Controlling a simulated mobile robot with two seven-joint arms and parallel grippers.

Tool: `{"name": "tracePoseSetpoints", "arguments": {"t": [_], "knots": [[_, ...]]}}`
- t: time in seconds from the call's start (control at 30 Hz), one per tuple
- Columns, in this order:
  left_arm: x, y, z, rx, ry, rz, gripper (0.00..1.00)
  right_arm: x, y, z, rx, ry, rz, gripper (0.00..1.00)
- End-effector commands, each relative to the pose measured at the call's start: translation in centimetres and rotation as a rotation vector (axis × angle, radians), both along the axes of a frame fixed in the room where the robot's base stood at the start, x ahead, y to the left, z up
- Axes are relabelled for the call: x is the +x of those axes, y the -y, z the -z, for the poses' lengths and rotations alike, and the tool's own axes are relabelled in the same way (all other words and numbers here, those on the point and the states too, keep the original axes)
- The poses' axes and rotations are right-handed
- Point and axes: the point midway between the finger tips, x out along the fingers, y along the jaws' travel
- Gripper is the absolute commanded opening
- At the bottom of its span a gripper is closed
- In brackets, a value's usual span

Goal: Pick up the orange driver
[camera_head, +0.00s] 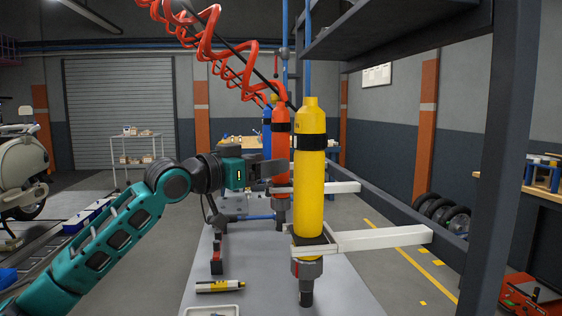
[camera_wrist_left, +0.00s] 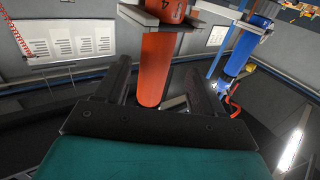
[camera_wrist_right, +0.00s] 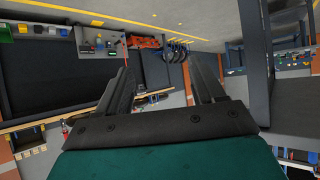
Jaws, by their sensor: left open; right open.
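The orange driver (camera_head: 281,149) hangs upright behind the yellow driver (camera_head: 309,185), with a dark band around its upper part. In the left wrist view the orange driver (camera_wrist_left: 156,68) shows between the two dark fingers, with gaps on both sides. My left gripper (camera_head: 276,166) is open at the driver's lower body, reaching in from the left. One dark finger overlaps the driver in the head view; I cannot tell whether either touches it. My right gripper (camera_wrist_right: 164,85) is open and empty in the right wrist view. It is outside the head view.
A blue driver (camera_wrist_left: 239,52) hangs beyond the orange one. White holder arms (camera_head: 385,238) jut right below the drivers. A red coiled hose (camera_head: 215,45) hangs above. A grey bench (camera_head: 250,285) holds a yellow-black tool (camera_head: 218,286). A dark post (camera_head: 500,160) stands right.

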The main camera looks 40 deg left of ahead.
Motion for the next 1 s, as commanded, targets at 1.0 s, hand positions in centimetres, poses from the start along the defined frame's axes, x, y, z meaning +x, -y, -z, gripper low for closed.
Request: {"name": "tracePoseSetpoints", "arguments": {"t": [1.0], "knots": [[5.7, 1.1, -0.1, 0.000, 0.001, -0.001, 0.68, -0.5, 1.2, -0.5, -0.021, -0.006, 0.016, 0.68]]}}
